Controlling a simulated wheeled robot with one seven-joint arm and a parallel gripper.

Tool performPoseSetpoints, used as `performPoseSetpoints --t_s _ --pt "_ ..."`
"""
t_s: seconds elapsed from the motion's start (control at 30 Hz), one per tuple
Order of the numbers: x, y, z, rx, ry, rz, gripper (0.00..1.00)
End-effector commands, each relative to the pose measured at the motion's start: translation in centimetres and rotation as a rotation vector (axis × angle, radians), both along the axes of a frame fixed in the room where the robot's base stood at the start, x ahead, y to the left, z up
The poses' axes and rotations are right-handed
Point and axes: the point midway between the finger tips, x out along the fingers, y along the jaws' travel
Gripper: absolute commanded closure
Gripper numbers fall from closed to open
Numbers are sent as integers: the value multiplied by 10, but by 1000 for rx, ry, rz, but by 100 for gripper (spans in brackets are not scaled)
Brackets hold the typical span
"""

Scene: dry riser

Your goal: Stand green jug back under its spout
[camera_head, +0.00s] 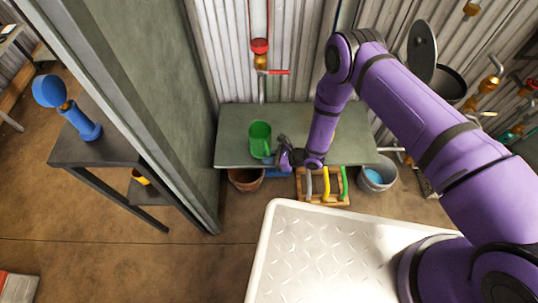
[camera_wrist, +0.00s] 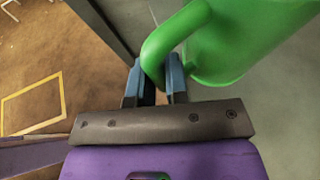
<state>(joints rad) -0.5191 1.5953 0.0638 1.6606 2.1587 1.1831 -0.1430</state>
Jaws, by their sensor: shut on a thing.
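The green jug (camera_head: 260,138) is over the grey-green bench (camera_head: 340,145) against the corrugated wall, below the pipe spout (camera_head: 262,88) with the red lever. It looks upright in the head view; whether its base touches the bench I cannot tell. My gripper (camera_head: 278,157) is at the jug's front right side. In the wrist view, my gripper (camera_wrist: 160,82) is shut on the jug's handle (camera_wrist: 172,38), which passes between the two blue fingers. The jug's body (camera_wrist: 240,40) fills the upper right there, and its rim is out of view.
A dark grey-green partition (camera_head: 165,105) stands left of the bench. A brown pot (camera_head: 245,179), a wooden rack (camera_head: 322,190) and a grey bucket (camera_head: 378,175) sit below the bench front. Other taps (camera_head: 489,84) and a dark pot (camera_head: 447,84) are at right.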

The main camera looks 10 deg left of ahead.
Motion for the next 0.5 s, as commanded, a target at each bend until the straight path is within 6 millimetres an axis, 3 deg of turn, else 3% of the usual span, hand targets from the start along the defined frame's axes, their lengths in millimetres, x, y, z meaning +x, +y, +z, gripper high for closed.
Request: performPoseSetpoints --t_s 0.5 --pt "-1 0 -36 -1 0 0 100"
